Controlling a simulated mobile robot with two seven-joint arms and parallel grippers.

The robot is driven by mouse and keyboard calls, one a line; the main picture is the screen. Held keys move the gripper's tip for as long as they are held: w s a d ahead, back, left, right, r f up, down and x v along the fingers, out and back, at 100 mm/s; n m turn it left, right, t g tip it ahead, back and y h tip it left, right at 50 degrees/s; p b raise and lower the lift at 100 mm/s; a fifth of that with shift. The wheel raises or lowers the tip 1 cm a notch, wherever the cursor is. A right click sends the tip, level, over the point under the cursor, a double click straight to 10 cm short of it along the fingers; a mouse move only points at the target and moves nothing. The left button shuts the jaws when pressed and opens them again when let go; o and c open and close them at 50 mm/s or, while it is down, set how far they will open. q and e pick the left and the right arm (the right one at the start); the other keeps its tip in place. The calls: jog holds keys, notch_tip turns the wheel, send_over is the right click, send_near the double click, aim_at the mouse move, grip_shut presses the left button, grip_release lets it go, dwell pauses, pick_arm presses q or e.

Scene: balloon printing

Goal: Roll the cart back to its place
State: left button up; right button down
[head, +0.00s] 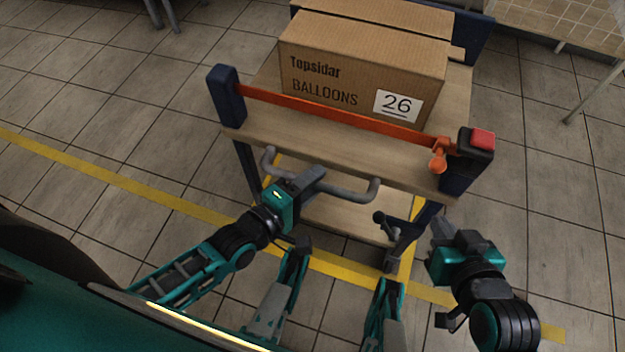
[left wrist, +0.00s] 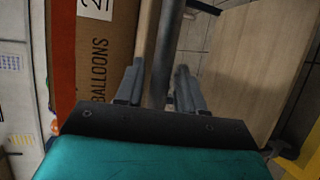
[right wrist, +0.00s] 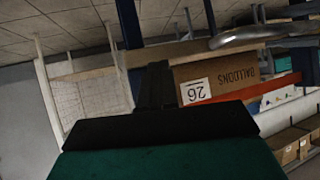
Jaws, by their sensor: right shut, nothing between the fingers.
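The cart (head: 300,139) has wooden shelves, dark blue posts and an orange front bar (head: 340,119). Its grey tubular handle (head: 355,194) faces me. My left gripper (head: 312,180) is at the handle, with its fingers on both sides of the grey bar (left wrist: 163,65) in the left wrist view, and appears shut on it. My right gripper (head: 440,228) is shut and empty, right of the cart's near right post and apart from the handle. In the right wrist view its fingers (right wrist: 154,85) are together. The left fingertips are partly hidden in the head view.
A cardboard balloon box (head: 335,80) marked 26 sits on the cart's top, with another box (head: 385,14) behind. A yellow floor line (head: 130,180) crosses under the cart. A table (head: 575,28) stands at the back right. The tiled floor left of the cart is clear.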

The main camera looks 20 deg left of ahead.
pick_arm(q)
grip_shut()
dwell(0.4)
